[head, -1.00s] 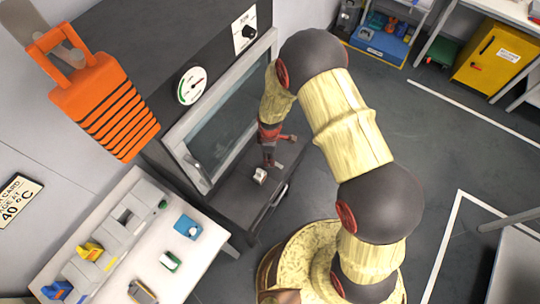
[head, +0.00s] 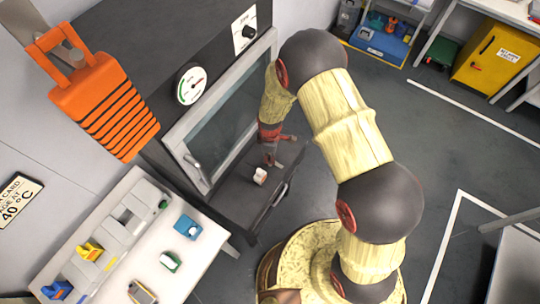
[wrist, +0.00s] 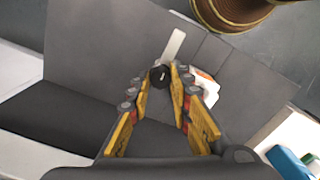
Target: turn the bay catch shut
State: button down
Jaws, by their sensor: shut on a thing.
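The bay catch shows in the wrist view as a round black knob (wrist: 160,76) with a pale flat bar (wrist: 174,45) reaching up and slightly right from it. It sits on a dark grey panel. My gripper (wrist: 162,73) has its two yellow fingers on either side of the knob, shut on it. In the head view my gripper (head: 270,155) points down at the dark lower unit (head: 235,185) in front of the glazed oven door. The catch itself cannot be made out there.
A small white and orange thing (wrist: 206,88) lies beside the right finger; it also shows in the head view (head: 260,176). The oven door (head: 220,115) with its handle is close behind my gripper. A white bench (head: 190,262) with coloured items stands at lower left.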

jog(key=shift+m, duration=0.4)
jog(key=m+b, duration=0.2)
jog(key=m, duration=0.2)
jog(key=m+b, duration=0.1)
jog(key=m, duration=0.3)
jog(key=shift+m, duration=0.3)
jog(key=m+b, duration=0.1)
jog(key=m, duration=0.3)
jog(key=m+b, duration=0.1)
jog(key=m, duration=0.3)
jog(key=shift+m, duration=0.4)
jog(key=c, duration=1.7)
grip_release()
jog(key=shift+o, duration=0.4)
